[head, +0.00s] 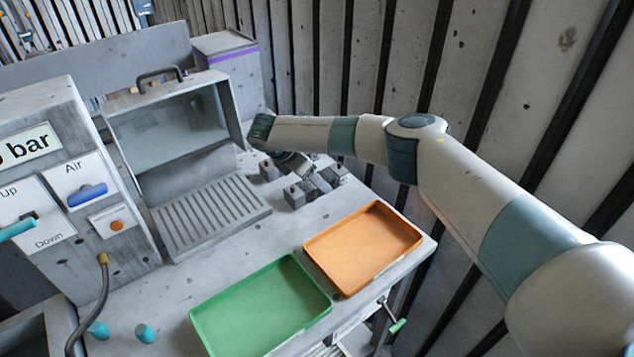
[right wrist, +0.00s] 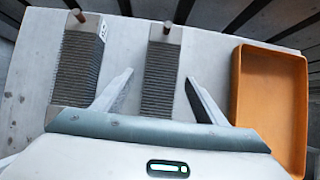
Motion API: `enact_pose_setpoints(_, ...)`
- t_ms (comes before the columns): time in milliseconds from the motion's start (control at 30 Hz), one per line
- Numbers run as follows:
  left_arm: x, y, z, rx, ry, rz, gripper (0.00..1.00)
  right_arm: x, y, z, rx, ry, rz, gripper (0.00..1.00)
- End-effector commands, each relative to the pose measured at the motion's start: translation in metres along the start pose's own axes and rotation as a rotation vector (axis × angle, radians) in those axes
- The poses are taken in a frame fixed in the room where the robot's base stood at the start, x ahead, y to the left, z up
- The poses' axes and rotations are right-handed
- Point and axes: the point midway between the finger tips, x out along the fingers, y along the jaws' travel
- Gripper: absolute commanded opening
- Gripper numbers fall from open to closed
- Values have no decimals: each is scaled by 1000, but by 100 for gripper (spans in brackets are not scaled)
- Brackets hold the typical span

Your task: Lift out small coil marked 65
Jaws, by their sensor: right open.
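Several small grey blocks with upright pegs (head: 294,198) stand on the bench below my right gripper in the head view; no number is readable there. In the right wrist view two finned coils lie on the pale surface, each with a brown peg at its far end. One coil (right wrist: 162,80) lies between the spread fingers of my right gripper (right wrist: 160,77). The other coil (right wrist: 77,70) lies left of the fingers and has a white tag with marks too small to read. My right gripper is open and holds nothing. My left gripper is not in view.
An orange tray (head: 362,249) lies right of the coils, with a green tray (head: 262,308) nearer the front; both are empty. A clear-fronted box with a handle (head: 170,120) and a slotted grate (head: 210,215) stand to the left.

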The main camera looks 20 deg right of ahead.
Motion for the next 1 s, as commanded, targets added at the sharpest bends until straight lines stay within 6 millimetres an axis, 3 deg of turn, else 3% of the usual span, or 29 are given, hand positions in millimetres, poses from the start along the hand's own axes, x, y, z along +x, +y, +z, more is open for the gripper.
enact_pose_setpoints(33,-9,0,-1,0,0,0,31,4,-2,1,-1,-2,-3,66)
enact_pose_setpoints(233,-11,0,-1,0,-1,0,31,25,-1,0,1,-2,-2,66)
enact_pose_setpoints(733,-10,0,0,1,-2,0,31,27,-1,-1,0,-1,-1,66)
enact_pose_setpoints(1000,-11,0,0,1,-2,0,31,26,0,0,1,-2,0,8)
